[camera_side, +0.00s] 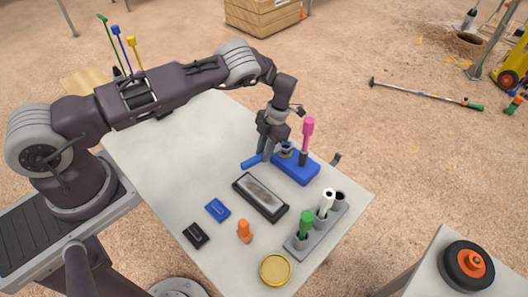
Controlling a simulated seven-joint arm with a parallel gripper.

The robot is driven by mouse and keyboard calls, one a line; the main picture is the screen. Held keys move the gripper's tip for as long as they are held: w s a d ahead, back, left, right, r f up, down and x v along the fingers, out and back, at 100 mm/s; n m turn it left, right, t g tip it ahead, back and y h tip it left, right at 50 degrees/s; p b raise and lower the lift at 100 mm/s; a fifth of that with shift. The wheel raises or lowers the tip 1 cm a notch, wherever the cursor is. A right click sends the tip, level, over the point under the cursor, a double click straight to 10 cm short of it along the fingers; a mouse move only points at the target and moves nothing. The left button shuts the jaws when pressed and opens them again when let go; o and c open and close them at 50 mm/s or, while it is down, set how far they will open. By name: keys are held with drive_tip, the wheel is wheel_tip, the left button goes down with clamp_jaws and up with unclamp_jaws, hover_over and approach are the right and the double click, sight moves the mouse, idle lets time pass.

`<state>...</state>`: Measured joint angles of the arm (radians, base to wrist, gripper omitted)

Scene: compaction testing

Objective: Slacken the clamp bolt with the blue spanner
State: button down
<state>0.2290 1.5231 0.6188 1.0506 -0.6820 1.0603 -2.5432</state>
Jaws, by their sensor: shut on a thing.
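My gripper (266,153) points down at the far right part of the table and is shut on the blue spanner. The spanner's blue handle (251,162) sticks out to the left of the fingers. To the right is a blue clamp block (298,170) with a pink-handled tool (308,130) standing upright in it. A small dark and metallic fitting (286,149), perhaps the clamp bolt, sits on the block beside my fingers. The spanner's head is hard to make out, so I cannot tell whether it is seated on the bolt.
On the pale table (160,150) lie a dark tray (260,197), a blue pad (217,210), a black pad (196,235), an orange item (244,230) and a yellow round lid (275,270). A grey rack (299,245) holds green and white tools. The table's left part is clear.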

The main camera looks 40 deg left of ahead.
drive_tip(key=shift+r, duration=0.2)
idle(0.5)
drive_tip(key=shift+r, duration=0.2)
drive_tip(key=shift+r, duration=1.1)
idle(1.2)
drive_tip(key=c, duration=1.8)
unclamp_jaws()
clamp_jaws()
